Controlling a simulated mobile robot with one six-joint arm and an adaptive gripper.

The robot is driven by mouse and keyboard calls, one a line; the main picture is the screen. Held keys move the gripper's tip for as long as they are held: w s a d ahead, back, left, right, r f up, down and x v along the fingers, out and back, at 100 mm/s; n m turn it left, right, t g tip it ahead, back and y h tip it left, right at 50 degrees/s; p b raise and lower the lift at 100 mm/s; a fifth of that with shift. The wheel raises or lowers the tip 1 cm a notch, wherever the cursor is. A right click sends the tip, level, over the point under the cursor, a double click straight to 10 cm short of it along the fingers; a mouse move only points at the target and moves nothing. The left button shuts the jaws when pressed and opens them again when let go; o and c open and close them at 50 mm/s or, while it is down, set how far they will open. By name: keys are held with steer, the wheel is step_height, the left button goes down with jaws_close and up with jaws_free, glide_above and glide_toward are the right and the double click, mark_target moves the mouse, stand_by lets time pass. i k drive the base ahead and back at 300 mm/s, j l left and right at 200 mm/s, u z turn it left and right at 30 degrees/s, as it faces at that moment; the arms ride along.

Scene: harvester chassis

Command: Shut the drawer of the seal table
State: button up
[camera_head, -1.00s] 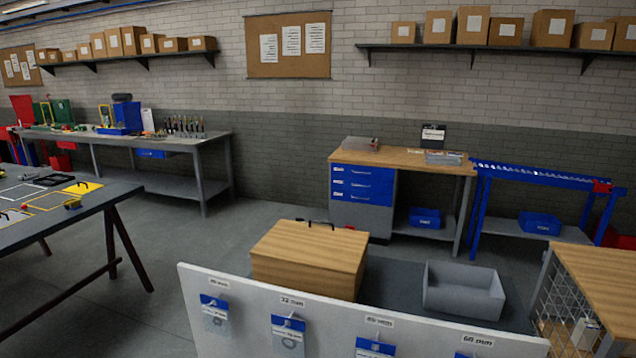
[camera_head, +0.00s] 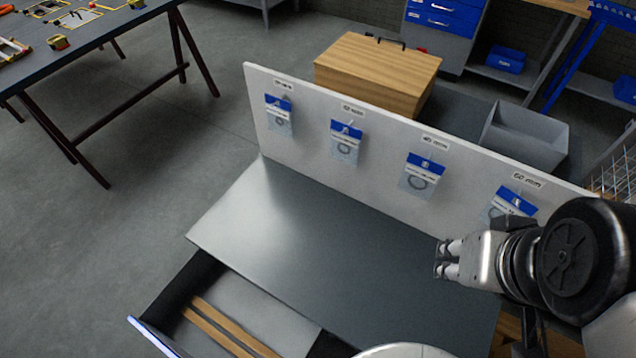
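The seal table (camera_head: 310,230) has a grey metal top and stands below me in the head view. Its drawer (camera_head: 230,310) is pulled out toward the lower left. The drawer's blue front edge (camera_head: 152,336) is cut by the bottom of the picture, and two wooden strips lie inside. No handle shows. My gripper (camera_head: 440,260) is over the right part of the table top, apart from the drawer. Its two fingers point left with nothing seen between them; their gap is too small to judge.
A white upright panel (camera_head: 285,150) with several hanging seal packets lines the table's back edge. Behind it are a wooden box (camera_head: 375,70) and a grey open bin (camera_head: 522,135). A dark workbench (camera_head: 90,35) stands at upper left. The floor left of the table is clear.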

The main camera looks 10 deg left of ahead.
mark_target(207, 309)
steer(key=k+j, duration=0.2)
steer(key=k, duration=0.2)
steer(key=k+j, duration=0.25)
steer(key=u, duration=0.5)
steer(key=k+u, duration=0.1)
steer(key=u, duration=0.35)
steer(key=j+u, duration=0.1)
steer(key=u, duration=0.4)
steer(key=j+u, duration=0.1)
steer(key=u, duration=0.35)
steer(key=l+u, duration=0.5)
